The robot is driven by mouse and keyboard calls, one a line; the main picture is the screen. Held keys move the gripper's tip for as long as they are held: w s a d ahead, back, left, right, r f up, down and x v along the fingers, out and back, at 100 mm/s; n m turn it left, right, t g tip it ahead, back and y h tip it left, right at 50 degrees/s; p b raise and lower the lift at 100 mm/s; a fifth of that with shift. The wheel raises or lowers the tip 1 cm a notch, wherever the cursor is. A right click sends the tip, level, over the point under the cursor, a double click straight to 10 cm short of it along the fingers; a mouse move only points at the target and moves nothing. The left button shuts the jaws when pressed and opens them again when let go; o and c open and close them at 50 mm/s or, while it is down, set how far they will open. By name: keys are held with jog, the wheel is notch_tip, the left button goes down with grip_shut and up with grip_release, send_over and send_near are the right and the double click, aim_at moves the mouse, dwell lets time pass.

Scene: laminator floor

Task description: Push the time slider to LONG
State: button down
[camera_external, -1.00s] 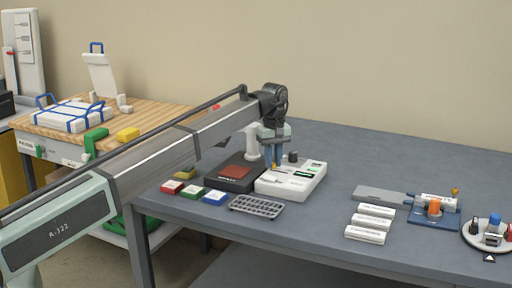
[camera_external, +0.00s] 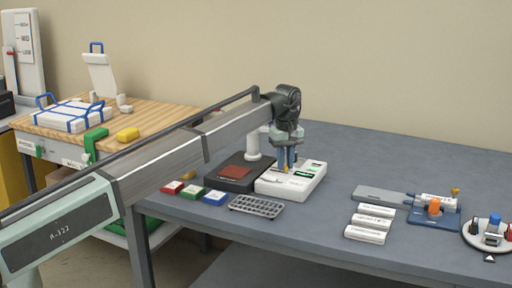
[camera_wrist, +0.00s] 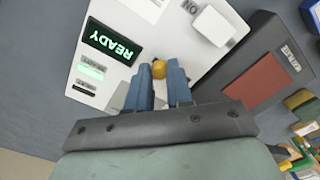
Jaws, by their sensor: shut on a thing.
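The white machine (camera_external: 278,188) stands on the grey table, with a lit green READY display. It also shows in the wrist view (camera_wrist: 196,62), with the READY display (camera_wrist: 111,45) left of my fingers. My gripper (camera_external: 287,169) is low over the machine's top. In the wrist view, my gripper's blue fingers (camera_wrist: 158,77) are shut on a small yellow-orange slider knob (camera_wrist: 159,69). The slider's track and its LONG mark cannot be made out, partly hidden by the fingers.
A dark press with a red plate (camera_external: 235,172) stands directly left of the machine. A grey rack (camera_external: 256,207) and red, green and blue blocks lie in front. White rolls (camera_external: 370,224) and a blue stand (camera_external: 433,217) are farther right, with clear table between.

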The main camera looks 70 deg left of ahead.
aim_at(287, 166)
jog(key=c, duration=1.3)
grip_release()
jog(key=shift+w+d, duration=0.25)
jog(key=shift+o, duration=1.4)
jog(key=shift+s, duration=0.1)
jog(key=shift+a, duration=0.1)
notch_tip(287, 166, up, 14)
jog(key=shift+f, duration=0.1)
